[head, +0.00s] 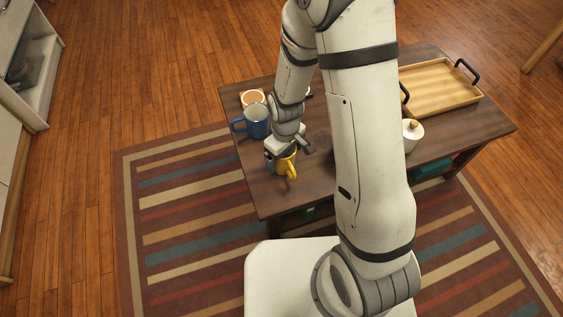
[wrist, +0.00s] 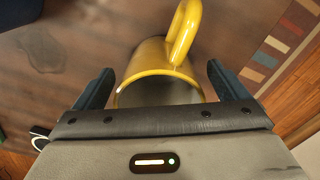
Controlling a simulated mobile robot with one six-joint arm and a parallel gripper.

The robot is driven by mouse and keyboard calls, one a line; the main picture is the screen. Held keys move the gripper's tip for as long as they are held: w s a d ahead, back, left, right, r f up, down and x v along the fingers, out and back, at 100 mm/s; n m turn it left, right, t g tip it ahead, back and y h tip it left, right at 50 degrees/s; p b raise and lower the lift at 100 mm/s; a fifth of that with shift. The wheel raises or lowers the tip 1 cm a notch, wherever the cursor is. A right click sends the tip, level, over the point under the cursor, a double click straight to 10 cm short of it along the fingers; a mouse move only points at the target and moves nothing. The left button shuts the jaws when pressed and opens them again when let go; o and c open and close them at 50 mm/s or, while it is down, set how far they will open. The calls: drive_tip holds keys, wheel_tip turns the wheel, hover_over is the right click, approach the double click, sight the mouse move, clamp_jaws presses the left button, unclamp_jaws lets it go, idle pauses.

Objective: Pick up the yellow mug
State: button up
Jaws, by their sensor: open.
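The yellow mug (head: 285,164) stands on the dark wooden table near its front left corner, with its handle toward me. It also shows in the wrist view (wrist: 150,62), with its handle at the top and part of its rim hidden behind the gripper body. My gripper (head: 290,149) is over the mug in the head view. In the wrist view my gripper (wrist: 162,88) is open, with one dark finger on each side of the mug. A gap shows between each finger and the mug wall.
A blue mug (head: 256,121) stands just behind and left of the yellow mug, near a small square coaster-like item (head: 253,98). A white lidded jar (head: 412,133) and a wooden tray (head: 440,86) with dark handles are at the right. The table's (head: 265,200) front edge is close.

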drive_tip(key=shift+c, duration=0.2)
drive_tip(key=c, duration=1.2)
